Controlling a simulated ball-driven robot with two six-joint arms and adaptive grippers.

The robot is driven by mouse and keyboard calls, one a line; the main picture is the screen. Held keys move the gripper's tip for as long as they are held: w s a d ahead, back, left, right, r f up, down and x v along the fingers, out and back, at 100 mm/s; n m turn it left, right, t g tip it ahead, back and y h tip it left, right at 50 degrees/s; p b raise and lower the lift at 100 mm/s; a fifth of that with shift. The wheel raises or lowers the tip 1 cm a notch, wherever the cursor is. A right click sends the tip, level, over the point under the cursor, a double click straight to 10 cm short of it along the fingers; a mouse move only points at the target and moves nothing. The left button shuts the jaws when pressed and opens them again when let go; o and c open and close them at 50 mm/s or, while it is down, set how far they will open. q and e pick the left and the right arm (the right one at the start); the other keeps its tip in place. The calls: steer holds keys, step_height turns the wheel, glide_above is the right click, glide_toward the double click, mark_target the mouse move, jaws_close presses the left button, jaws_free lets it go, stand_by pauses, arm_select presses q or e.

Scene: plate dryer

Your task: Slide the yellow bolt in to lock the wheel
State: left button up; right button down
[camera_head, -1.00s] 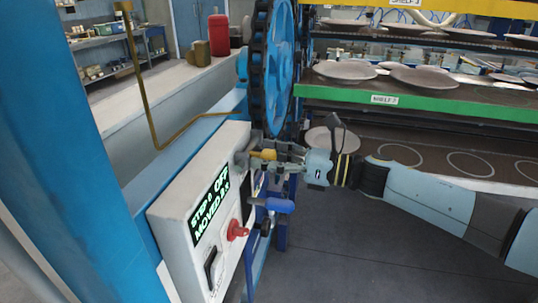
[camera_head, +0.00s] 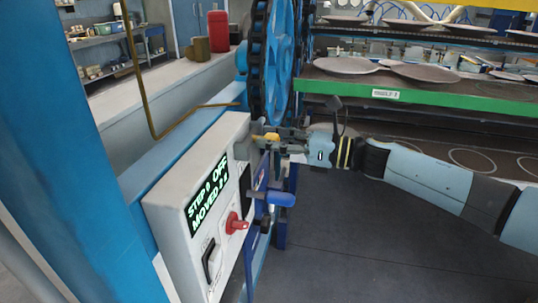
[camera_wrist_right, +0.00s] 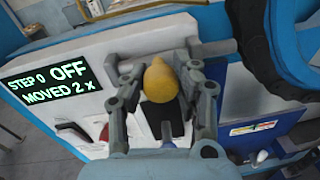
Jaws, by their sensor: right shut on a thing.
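The yellow bolt (camera_head: 271,137) shows as a rounded yellow knob by the upper right edge of the white control box, below the wheel. My right gripper (camera_head: 262,141) reaches it from the right and is shut on it. In the right wrist view the yellow bolt (camera_wrist_right: 160,80) sits between the two fingers of my right gripper (camera_wrist_right: 163,92). The blue wheel (camera_head: 282,70) with a black chain around it stands just above. The bolt's far end is hidden, so I cannot tell how deep it sits. My left gripper is not in view.
The white control box (camera_head: 180,190) has a display (camera_head: 208,198) reading "STEP 0 OFF", a red knob (camera_head: 236,223) and a black switch (camera_head: 209,262). A blue handle (camera_head: 280,198) sticks out below my gripper. Plate shelves (camera_head: 430,97) stand behind my right arm.

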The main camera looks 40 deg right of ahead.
steer(key=shift+w+d+f+b, duration=0.2)
steer(key=shift+w+d+b, duration=0.15)
steer(key=shift+d, duration=0.15)
steer(key=shift+w+d+r, duration=0.1)
steer(key=shift+r, duration=0.05)
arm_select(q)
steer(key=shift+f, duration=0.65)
arm_select(e)
steer(key=shift+r, duration=0.15)
steer(key=c, duration=1.3)
jaws_free()
steer(key=o, duration=0.4)
steer(key=shift+w+d, duration=0.1)
steer(key=shift+c, duration=0.2)
steer(key=v, duration=1.2)
